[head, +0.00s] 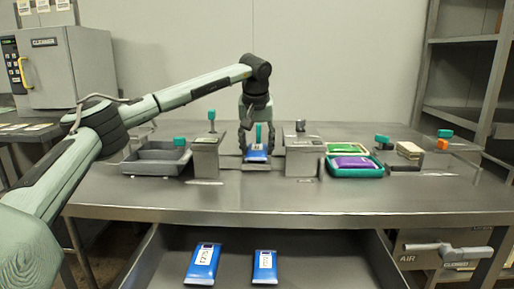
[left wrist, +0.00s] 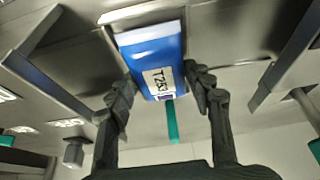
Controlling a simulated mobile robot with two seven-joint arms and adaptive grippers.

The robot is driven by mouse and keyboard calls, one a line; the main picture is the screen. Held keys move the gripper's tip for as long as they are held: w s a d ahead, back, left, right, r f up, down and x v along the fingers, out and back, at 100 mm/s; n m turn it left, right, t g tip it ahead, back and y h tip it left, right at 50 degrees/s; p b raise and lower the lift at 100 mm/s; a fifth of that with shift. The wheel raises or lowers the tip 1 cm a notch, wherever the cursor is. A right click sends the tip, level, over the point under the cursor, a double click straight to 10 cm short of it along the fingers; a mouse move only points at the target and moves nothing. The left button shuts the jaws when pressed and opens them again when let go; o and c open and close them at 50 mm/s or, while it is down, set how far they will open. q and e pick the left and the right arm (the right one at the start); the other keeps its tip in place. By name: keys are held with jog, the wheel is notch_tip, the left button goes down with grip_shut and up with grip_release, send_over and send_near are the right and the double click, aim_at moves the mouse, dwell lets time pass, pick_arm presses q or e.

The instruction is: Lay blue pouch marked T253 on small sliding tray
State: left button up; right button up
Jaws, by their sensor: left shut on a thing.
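My left gripper (head: 257,149) is shut on a blue pouch (head: 257,157), with one finger on each side of it. The left wrist view shows the pouch (left wrist: 152,55) with a white label reading T253, between the fingers of my left gripper (left wrist: 160,90). The pouch is over the small sliding tray (head: 258,167), a grey plate between two metal blocks, with a teal upright handle behind. The pouch and gripper hide most of the tray. Whether the pouch touches the tray is not clear. My right gripper is not in view.
Metal blocks (head: 207,155) and (head: 301,158) stand close on both sides. A grey divided tray (head: 130,167) is at the left. A teal tray (head: 375,172) with green and purple pouches is at the right. Two blue pouches (head: 202,265) and (head: 264,267) lie in the open drawer.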

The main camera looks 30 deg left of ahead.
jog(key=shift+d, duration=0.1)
pick_arm(q)
jog(key=o, duration=1.2)
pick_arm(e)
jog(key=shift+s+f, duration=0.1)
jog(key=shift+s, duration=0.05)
pick_arm(q)
jog(key=v, duration=0.2)
jog(key=shift+r, duration=0.25)
jog(key=p+v, duration=0.1)
jog(key=v, duration=0.8)
jog(key=shift+s+d+r, duration=0.15)
jog(key=shift+d+r, duration=0.05)
jog(key=shift+r, duration=0.05)
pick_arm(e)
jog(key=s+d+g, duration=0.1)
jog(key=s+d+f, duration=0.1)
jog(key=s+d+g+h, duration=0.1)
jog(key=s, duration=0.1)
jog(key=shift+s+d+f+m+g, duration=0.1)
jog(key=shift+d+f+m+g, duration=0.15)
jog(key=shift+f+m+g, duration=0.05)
pick_arm(q)
jog(key=shift+f, duration=0.1)
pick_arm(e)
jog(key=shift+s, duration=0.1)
